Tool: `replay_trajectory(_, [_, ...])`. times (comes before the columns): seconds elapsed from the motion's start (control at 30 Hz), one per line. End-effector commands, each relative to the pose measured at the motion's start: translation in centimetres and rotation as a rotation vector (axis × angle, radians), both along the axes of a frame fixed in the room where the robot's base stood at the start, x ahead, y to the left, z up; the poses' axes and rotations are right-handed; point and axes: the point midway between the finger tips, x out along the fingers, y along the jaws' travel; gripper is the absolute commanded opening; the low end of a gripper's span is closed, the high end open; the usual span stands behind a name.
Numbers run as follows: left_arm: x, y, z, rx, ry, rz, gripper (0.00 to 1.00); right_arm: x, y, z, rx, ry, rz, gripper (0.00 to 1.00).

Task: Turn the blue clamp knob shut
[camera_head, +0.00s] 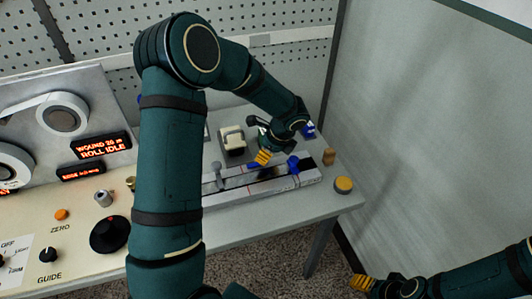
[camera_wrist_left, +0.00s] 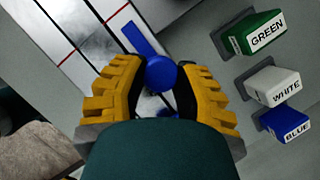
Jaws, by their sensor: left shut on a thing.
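The round blue clamp knob (camera_head: 293,163) sits on the long light rail (camera_head: 225,191) on the table. In the left wrist view the blue knob (camera_wrist_left: 161,73) lies between the two yellow ridged fingers of my left gripper (camera_wrist_left: 160,85), which is shut on it. A flat blue bar (camera_wrist_left: 140,40) extends from beside the knob along the white, red-lined surface. In the head view my left gripper (camera_head: 278,160) reaches down over the rail's right part; one yellow finger shows clearly. My right gripper (camera_head: 362,284) is low at the right, away from the table; its opening is unclear.
Blocks labelled GREEN (camera_wrist_left: 258,33), WHITE (camera_wrist_left: 272,86) and BLUE (camera_wrist_left: 285,122) stand beside the rail. A yellow-topped button (camera_head: 343,185) and a tan cylinder (camera_head: 329,156) are near the table's right end. A wound-roll machine (camera_head: 75,80) stands left.

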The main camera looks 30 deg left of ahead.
Motion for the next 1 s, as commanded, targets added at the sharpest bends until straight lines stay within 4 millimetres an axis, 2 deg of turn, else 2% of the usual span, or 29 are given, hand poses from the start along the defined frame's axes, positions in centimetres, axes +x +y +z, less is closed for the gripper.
replay_trajectory(0.37, [0.1,0.0,0.0,0.000,0.001,0.188,0.00,0.2,0.0,0.5,0.000,-0.003,-0.002,0.63])
replay_trajectory(1.0, [0.4,0.1,0.0,-0.001,0.001,0.792,0.00,0.7,-0.1,2.1,-0.004,-0.016,-0.012,0.63])
